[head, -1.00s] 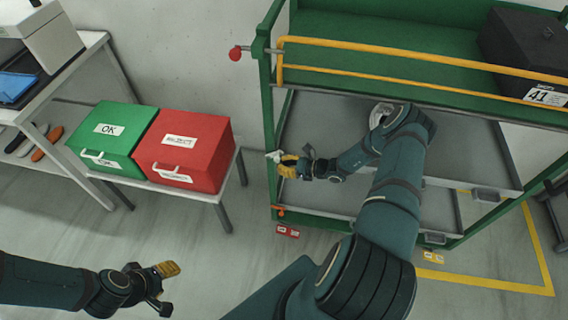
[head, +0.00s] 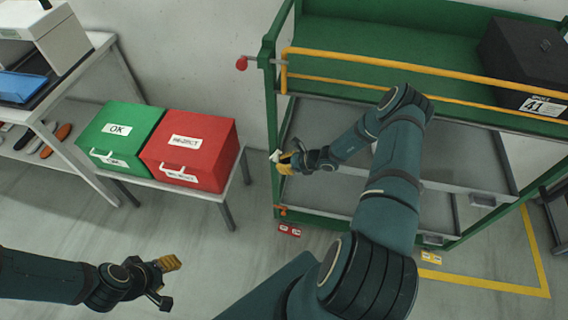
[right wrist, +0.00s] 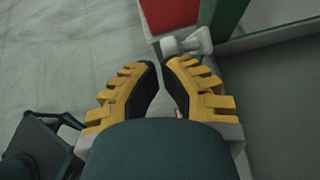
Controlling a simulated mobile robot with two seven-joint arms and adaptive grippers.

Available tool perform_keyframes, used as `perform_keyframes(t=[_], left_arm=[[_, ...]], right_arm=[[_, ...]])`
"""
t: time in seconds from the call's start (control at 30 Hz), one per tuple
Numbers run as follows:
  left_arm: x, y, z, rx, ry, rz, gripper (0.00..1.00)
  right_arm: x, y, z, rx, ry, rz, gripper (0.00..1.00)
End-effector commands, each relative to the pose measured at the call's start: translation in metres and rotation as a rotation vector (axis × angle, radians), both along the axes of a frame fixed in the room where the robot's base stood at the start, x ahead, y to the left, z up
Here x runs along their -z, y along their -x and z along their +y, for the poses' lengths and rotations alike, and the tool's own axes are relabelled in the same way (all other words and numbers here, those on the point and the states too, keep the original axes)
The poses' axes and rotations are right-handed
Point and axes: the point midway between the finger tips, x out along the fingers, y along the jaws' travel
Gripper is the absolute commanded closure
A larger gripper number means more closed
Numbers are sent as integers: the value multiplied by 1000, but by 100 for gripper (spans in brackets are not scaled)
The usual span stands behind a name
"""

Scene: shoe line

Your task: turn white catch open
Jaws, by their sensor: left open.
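The white catch (head: 275,156) sits on the left green post of the rack, beside the red bin. It also shows in the right wrist view (right wrist: 187,42), just beyond the fingertips. My right gripper (head: 284,164) is beside the catch in the head view. In the right wrist view its yellow-backed fingers (right wrist: 162,66) have their tips close together with a narrow gap and nothing seen between them. The catch is ahead of the right-hand finger; whether they touch is unclear. My left gripper (head: 170,282) is open and empty over the floor at lower left.
The green OK bin (head: 135,124) and red reject bin (head: 215,139) stand on a low table left of the rack. A yellow bar (head: 420,66) crosses the rack (head: 275,105). A red knob (head: 242,63) sticks out from its post. Floor between the arms is clear.

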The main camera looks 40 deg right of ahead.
Motion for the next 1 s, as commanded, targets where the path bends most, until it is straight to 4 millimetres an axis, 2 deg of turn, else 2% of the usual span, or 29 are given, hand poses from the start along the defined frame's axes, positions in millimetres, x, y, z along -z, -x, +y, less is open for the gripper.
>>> perform_keyframes(t=[1.0], left_arm=[[-7,0,0,0,1,-1,53]], right_arm=[[-10,-8,7,0,-2,-3,100]])
